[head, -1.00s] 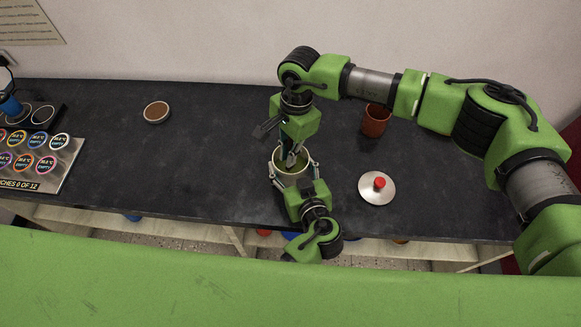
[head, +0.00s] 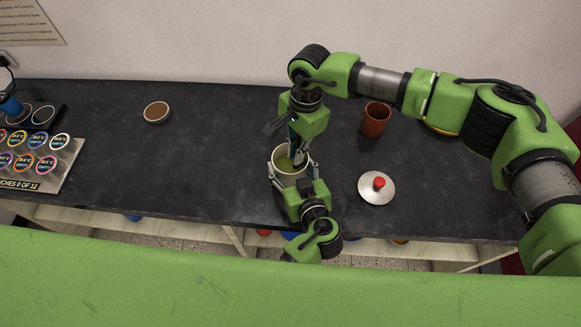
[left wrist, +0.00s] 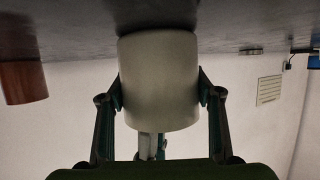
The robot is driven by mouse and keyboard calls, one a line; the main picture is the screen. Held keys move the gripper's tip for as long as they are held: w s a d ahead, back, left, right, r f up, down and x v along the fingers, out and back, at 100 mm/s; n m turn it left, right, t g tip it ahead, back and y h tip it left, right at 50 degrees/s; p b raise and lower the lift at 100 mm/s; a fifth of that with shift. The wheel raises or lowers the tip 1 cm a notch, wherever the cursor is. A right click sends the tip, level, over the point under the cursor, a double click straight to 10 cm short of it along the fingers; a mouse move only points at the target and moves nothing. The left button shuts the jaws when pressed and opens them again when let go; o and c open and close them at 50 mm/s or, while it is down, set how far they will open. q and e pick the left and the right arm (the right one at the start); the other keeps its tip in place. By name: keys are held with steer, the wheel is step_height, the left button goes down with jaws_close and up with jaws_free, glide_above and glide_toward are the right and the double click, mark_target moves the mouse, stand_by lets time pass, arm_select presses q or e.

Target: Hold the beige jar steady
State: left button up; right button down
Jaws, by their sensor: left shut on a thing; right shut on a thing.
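The beige jar (head: 288,180) stands open on the dark counter in the head view, with something greenish inside. It fills the middle of the left wrist view (left wrist: 158,80), where the picture is upside down. My left gripper (head: 292,170) is shut on it, one finger on each side of its wall. My right gripper (head: 299,152) points down at the jar's mouth from behind. It is shut on a thin grey thing, mostly hidden by the fingers; a light grey piece (left wrist: 146,145) shows beyond the jar's mouth in the left wrist view.
A steel lid with a red knob (head: 377,187) lies right of the jar. A reddish-brown cup (head: 375,119) stands behind it. A small bowl of brown stuff (head: 157,112) sits at the back left. A panel of round labels (head: 35,158) is at far left. The counter's left middle is clear.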

steer(key=w+a, duration=0.1)
steer(key=a, duration=0.1)
arm_select(q)
steer(key=shift+f, duration=0.1)
arm_select(e)
step_height(320, 180, up, 10)
glide_above(280, 150)
steer(key=s, duration=0.4)
steer(key=shift+w+d+f, duration=0.1)
steer(key=shift+w+d, duration=0.15)
stand_by(0.3)
stand_by(0.4)
steer(key=shift+r, duration=2.5)
